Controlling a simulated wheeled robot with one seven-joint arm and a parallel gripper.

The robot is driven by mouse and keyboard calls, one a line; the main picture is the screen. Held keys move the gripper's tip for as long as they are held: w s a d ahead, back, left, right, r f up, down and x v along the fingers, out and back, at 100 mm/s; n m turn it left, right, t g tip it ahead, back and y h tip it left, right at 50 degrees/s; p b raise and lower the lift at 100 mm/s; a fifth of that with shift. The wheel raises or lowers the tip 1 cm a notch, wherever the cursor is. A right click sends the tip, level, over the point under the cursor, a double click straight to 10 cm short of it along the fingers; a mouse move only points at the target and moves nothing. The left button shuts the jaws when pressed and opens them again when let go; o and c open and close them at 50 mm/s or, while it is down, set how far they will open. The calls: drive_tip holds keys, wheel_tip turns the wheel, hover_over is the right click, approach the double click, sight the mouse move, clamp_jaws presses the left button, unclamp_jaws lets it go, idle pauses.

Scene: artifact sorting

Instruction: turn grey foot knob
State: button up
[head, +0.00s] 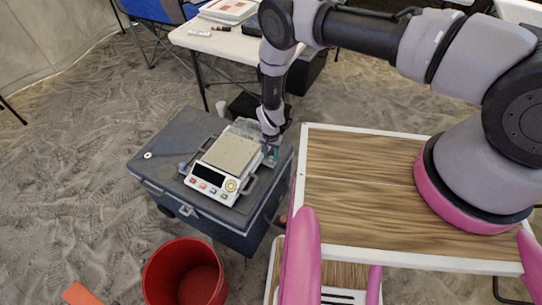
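A white bench scale (226,160) with a beige plate, a dark display and coloured buttons sits on a dark grey case (155,174). My gripper (271,143) points down at the scale's back right corner. Its fingertips are small and partly hidden, so I cannot tell whether they are open or shut or touching anything. A small teal part (275,154) shows right beside the gripper. A small blue-grey knob-like part (183,166) shows at the scale's left side. I cannot make out for certain which part is the grey foot knob; it may be hidden by my gripper.
A small white ring (147,155) lies on the case's left end. A red bucket (160,283) stands on the sandy floor in front. A white table (222,42) with papers and pens stands behind, beside a blue folding chair (152,10). An orange object (80,294) shows bottom left.

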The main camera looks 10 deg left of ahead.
sight(271, 157)
drive_tip(key=shift+o, duration=0.2)
wheel_tip(271, 157, up, 11)
idle(0.6)
drive_tip(key=shift+f, duration=0.1)
